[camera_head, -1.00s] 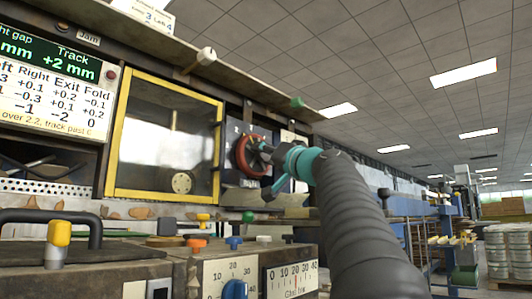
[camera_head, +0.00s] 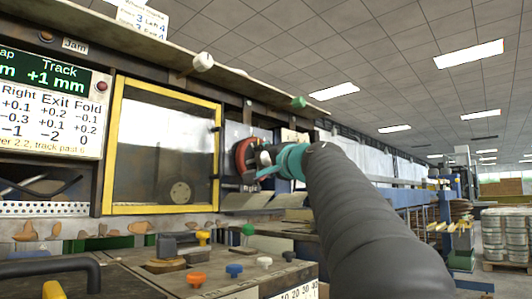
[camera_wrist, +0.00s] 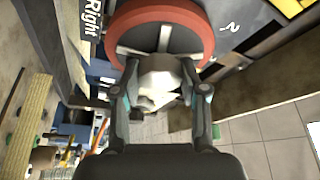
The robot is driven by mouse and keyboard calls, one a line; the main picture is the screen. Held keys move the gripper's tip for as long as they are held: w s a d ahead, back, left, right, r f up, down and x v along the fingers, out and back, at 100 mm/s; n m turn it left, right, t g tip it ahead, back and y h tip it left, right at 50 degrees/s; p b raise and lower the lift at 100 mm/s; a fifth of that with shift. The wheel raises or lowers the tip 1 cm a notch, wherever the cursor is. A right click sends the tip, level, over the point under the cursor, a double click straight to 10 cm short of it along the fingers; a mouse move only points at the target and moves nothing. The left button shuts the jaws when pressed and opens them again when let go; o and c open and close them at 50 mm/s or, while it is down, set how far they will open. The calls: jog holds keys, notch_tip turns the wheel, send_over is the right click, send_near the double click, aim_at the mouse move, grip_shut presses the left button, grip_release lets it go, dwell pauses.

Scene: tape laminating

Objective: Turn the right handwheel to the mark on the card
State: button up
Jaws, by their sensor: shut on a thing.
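The right handwheel, with a red rim (camera_head: 241,158), sits on a panel right of the yellow-framed window. In the wrist view its rim (camera_wrist: 199,22) fills the top, beside a label (camera_wrist: 93,14) reading "Right". My gripper (camera_head: 262,156) is at the wheel's face. In the wrist view my gripper's fingers (camera_wrist: 160,82) close on a pale grey part at the wheel's centre. The fingers and the grip hide part of the hub. The card (camera_head: 143,17) at the top left has small print, only partly legible, including "Left 4"; its top is cut off.
A display (camera_head: 55,78) reads "Track +1 mm" above a table (camera_head: 45,118) of numbers. The yellow-framed window (camera_head: 165,150) is left of the wheel. Coloured knobs (camera_head: 234,270) stand on the bench below. Drums (camera_head: 503,237) stand on the floor at far right.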

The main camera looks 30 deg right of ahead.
dwell(0.4)
jog(key=o, duration=1.1)
jog(key=shift+o, duration=0.2)
jog(key=shift+s, duration=0.1)
jog(key=s+f, duration=0.2)
jog(key=s, duration=0.9)
jog(key=shift+s, duration=0.3)
